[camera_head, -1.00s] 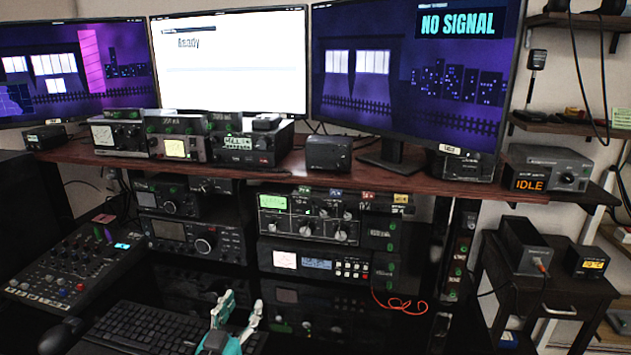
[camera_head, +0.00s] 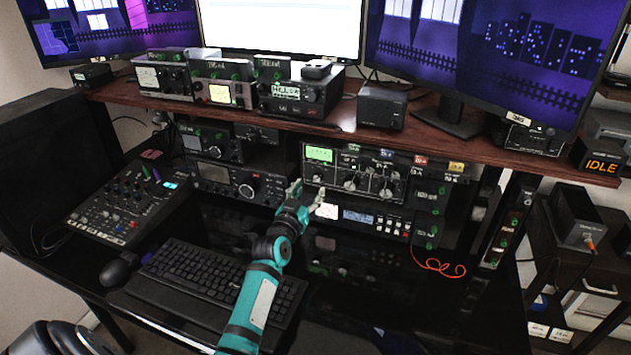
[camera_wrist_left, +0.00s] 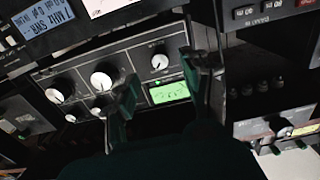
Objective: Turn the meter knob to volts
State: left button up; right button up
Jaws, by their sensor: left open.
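The tuner panel (camera_head: 345,170) stands on the shelf below the desk's upper board, with a lit green meter display (camera_head: 319,154) and several pale knobs. My left gripper (camera_head: 308,192) is open in front of the panel's left part. In the left wrist view, the fingers (camera_wrist_left: 160,72) stand apart on either side of the small knob (camera_wrist_left: 160,62), with the green display (camera_wrist_left: 168,92) between them. Its pointer setting is unclear. My right gripper is out of view.
Larger knobs (camera_wrist_left: 101,79) sit beside the small one. A unit with a blue display (camera_head: 358,215) lies directly below the tuner. A keyboard (camera_head: 215,285), mouse (camera_head: 119,268) and mixer (camera_head: 128,200) occupy the desk at left.

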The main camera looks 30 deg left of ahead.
aim_at(317, 179)
pick_arm(q)
jog(key=x, duration=0.5)
jog(key=shift+w, duration=0.2)
grip_shut()
